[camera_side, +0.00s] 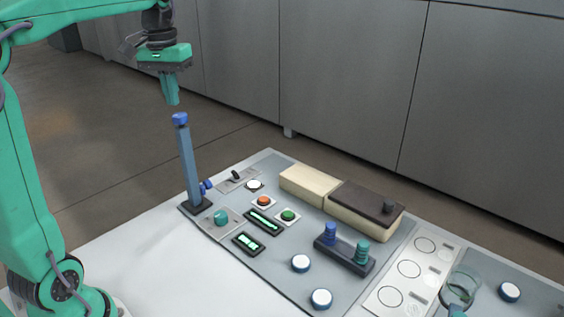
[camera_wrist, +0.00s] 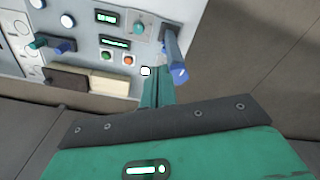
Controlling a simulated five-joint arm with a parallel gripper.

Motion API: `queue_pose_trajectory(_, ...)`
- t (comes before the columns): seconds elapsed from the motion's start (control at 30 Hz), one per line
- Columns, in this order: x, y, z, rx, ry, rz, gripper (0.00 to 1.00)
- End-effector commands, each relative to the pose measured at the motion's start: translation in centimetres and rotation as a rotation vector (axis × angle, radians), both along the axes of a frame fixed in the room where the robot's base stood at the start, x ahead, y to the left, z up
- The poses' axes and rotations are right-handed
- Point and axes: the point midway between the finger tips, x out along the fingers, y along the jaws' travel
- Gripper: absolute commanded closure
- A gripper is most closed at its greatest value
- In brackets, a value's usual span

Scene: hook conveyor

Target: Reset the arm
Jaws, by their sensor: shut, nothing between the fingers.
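My green arm rises on the left of the side view. My gripper (camera_side: 172,98) points down and is shut and empty, in the air above the blue-topped post (camera_side: 187,160) and a little to its left. In the wrist view my gripper (camera_wrist: 157,82) shows as narrow green fingers held together. The post (camera_wrist: 171,45) stands just to the right of the fingertips there, apart from them. The control panel (camera_side: 290,250) lies below on the table.
The panel carries an orange button (camera_side: 264,201), a green button (camera_side: 288,215), a teal knob (camera_side: 221,217), small displays and white buttons. A dark-lidded beige box (camera_side: 365,208) and a peg block (camera_side: 344,256) stand on it. A clear cup (camera_side: 463,285) is at right. Grey cabinets (camera_side: 340,80) stand behind.

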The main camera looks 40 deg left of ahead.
Motion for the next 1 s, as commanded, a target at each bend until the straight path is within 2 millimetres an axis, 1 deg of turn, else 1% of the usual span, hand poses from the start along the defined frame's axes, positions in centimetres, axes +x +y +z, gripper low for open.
queue_pose_trajectory(0.03,-0.4,-0.9,0.0,0.006,-0.015,-0.019,1.0)
queue_pose_trajectory(0.23,-2.4,-4.5,-0.7,0.035,-0.089,-0.105,1.0)
queue_pose_trajectory(0.47,-5.4,-8.5,-2.4,0.066,-0.186,-0.212,1.0)
queue_pose_trajectory(0.6,-7.3,-10.6,-3.9,0.082,-0.247,-0.278,1.0)
queue_pose_trajectory(0.8,-10.1,-13.1,-6.4,0.099,-0.337,-0.368,1.0)
queue_pose_trajectory(1.0,-12.3,-14.8,-8.9,0.108,-0.407,-0.44,1.0)
